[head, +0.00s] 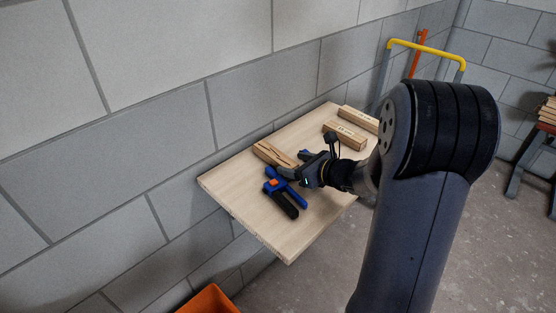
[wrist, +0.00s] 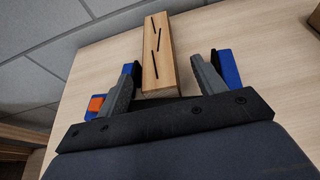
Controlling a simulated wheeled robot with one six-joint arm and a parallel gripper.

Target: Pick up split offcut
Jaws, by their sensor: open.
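The split offcut (wrist: 159,52) is a short wooden block with several dark cracks along its upper face. In the wrist view its near end lies between the two fingers of my gripper (wrist: 174,66). There is a gap on each side of the block, wider on the right. In the head view the offcut (head: 271,154) lies on the wooden shelf (head: 235,183) near the wall, just beyond my gripper (head: 295,164). My gripper is open and holds nothing. The gripper's body hides part of the shelf below the block.
A blue and black clamp with an orange part (head: 283,198) lies close beside my gripper. Two other wooden blocks lie farther back, a nearer one (head: 345,135) and a farther one (head: 358,119). The grey block wall (head: 165,115) borders the shelf. The shelf's front left is bare.

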